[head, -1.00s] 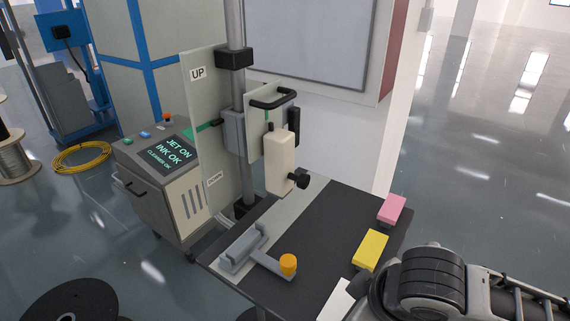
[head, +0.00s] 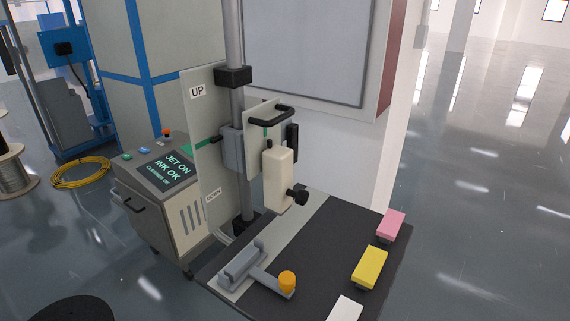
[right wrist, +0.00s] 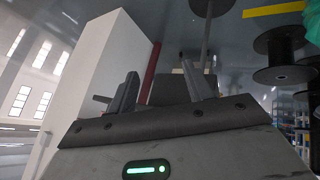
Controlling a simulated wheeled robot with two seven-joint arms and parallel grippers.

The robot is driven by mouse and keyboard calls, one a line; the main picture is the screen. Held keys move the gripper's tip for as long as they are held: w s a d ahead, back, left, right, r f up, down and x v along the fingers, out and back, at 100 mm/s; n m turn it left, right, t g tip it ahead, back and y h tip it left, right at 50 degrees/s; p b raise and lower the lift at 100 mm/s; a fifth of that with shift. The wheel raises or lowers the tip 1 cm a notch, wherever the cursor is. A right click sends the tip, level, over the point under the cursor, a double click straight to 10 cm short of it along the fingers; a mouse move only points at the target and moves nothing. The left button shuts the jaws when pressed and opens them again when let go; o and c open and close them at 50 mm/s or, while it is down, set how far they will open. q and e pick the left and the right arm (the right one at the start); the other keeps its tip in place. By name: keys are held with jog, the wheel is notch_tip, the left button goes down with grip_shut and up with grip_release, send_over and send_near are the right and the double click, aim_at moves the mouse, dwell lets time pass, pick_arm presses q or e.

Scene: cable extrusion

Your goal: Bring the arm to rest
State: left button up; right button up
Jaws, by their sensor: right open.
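My right gripper (right wrist: 160,72) shows in the right wrist view. Its two dark fingers stand apart with nothing between them. No part of my right arm shows in the head view. My left gripper is in neither view.
In the head view, a dark table holds a pink block (head: 391,225), a yellow block (head: 370,267), a white block (head: 345,309) and a grey fixture with an orange knob (head: 287,281). A cream print head (head: 278,178) hangs from a post behind it. A grey console (head: 165,200) stands left. Floor at right is clear.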

jog(key=s+d+f+n, duration=0.2)
jog(key=s+d+f, duration=0.2)
jog(key=s+d, duration=0.25)
jog(key=a+f+m+t+y, duration=0.1)
jog(key=a+m, duration=0.7)
jog(key=a, duration=1)
jog(key=shift+s+a+f+m+t, duration=0.2)
jog(key=shift+s+f+m+t, duration=0.1)
jog(key=shift+t, duration=0.3)
